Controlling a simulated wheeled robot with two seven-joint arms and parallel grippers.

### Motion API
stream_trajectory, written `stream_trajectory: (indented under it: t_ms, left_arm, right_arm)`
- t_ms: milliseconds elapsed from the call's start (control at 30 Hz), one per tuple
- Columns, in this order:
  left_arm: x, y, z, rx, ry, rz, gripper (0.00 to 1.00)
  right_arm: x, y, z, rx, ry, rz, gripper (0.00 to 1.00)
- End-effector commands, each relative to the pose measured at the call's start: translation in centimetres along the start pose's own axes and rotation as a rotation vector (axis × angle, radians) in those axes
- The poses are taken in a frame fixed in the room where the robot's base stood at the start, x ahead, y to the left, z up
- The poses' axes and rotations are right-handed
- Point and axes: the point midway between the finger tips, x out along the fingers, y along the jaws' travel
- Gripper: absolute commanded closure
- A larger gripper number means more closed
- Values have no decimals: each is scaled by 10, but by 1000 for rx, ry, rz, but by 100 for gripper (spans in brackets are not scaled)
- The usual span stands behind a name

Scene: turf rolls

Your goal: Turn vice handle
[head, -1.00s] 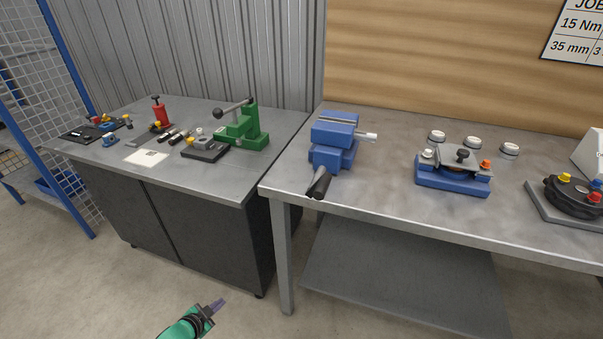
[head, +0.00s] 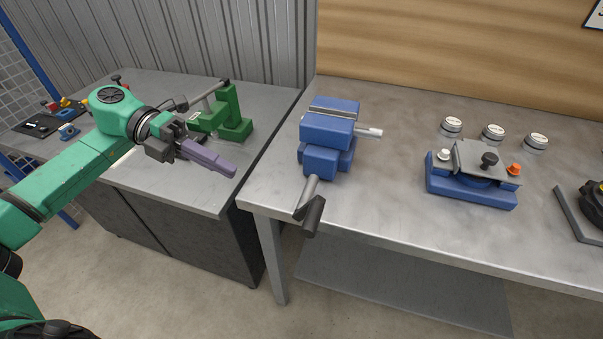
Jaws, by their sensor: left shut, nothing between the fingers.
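The blue vice (head: 329,125) stands on the left end of the right-hand metal workbench. Its handle (head: 312,215), a grey shaft with a dark grip, sticks out past the bench's front edge and hangs down at a slant. A short light rod shows at the vice's right side. My left gripper (head: 234,171), with purple-grey fingers, is shut and empty. It is in the air to the left of the vice, apart from the handle, pointing right. My right gripper is not in view.
A green press (head: 234,122) stands on the left bench, partly behind my left arm. A blue fixture (head: 470,190) and several round silver pieces (head: 492,132) are on the right bench. The bench top between vice and fixture is clear. A gap separates the benches.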

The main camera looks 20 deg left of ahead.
Motion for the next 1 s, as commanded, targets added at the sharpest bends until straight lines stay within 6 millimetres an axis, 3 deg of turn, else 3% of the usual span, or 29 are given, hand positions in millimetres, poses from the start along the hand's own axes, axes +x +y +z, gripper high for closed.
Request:
stream_trajectory:
  t_ms: [133,300,400,500,700,1000]
  left_arm:
    - [10,-2,-3,1,11,6,100]
    - [42,-4,-3,0,11,3,100]
    - [64,-5,-3,1,11,1,100]
    - [86,-5,-3,1,10,-1,100]
    - [124,-5,-2,2,7,0,100]
    - [140,0,-2,1,4,2,100]
  right_arm:
    - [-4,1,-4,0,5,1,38]
    - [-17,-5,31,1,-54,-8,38]
    - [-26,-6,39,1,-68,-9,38]
    - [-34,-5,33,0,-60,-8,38]
    - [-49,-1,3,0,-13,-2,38]
    - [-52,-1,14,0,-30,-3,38]
